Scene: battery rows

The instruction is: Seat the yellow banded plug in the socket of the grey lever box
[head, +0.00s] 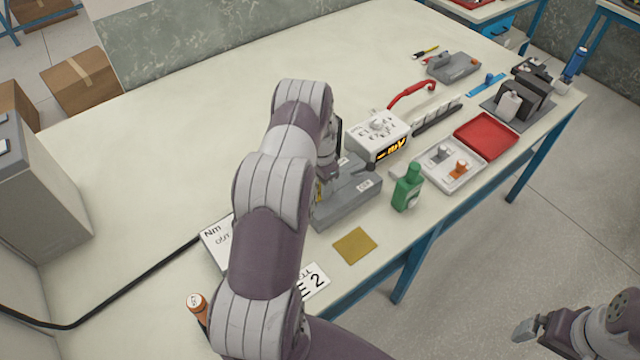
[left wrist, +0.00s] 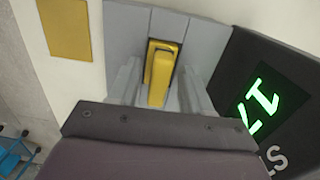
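A grey box (head: 348,212) stands on the bench beneath my left arm, partly hidden by it. My left gripper (head: 319,190) is at its left end, mostly covered by my arm. In the left wrist view a yellow upright piece (left wrist: 160,72) stands on the grey box (left wrist: 128,30) between the fingers of my left gripper (left wrist: 160,88). Gaps show on both sides of it, so the fingers look open around it. I cannot tell whether it is the banded plug or a lever, and no socket is clear. My right gripper (head: 540,332) is empty, low at the right, away from the bench.
A white box with an amber display (head: 376,138) stands behind the grey box. A green bottle (head: 407,188), a white tray with two plugs (head: 459,180) and a red tray (head: 486,135) lie to the right. A yellow pad (head: 355,246) lies near the front edge. The bench's back left is clear.

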